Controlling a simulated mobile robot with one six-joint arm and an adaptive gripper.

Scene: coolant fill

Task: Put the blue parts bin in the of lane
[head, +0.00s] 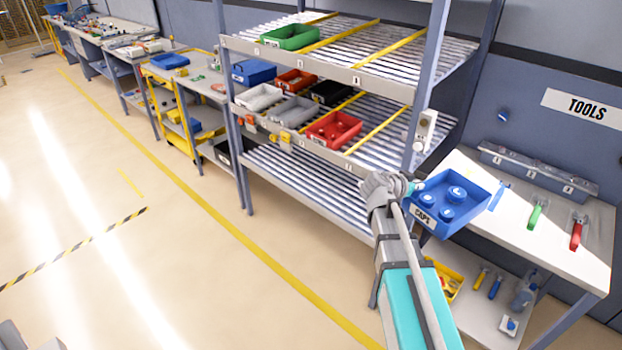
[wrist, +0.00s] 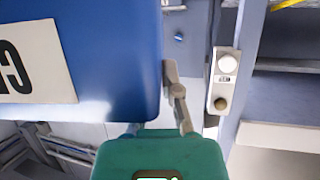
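The blue parts bin (head: 468,219), labelled CAPS and with several round blue caps inside, is in the head view over the left end of the white table. My gripper (head: 410,188) is at the bin's left side and appears shut on its wall. In the wrist view the bin (wrist: 112,45) fills the upper left, with one gripper finger (wrist: 175,88) against its right edge; the other finger is mostly hidden. The roller rack (head: 300,178) stands left of the bin, with yellow dividers (head: 391,124) between its lanes. The task line does not name a clear lane.
The middle rack level holds a red bin (head: 334,130), grey bin (head: 293,112), white bin (head: 258,97) and black bin (head: 331,92). A green bin (head: 290,37) is on the top level. A rack post (head: 432,70) with a switch box (head: 426,130) stands near my gripper.

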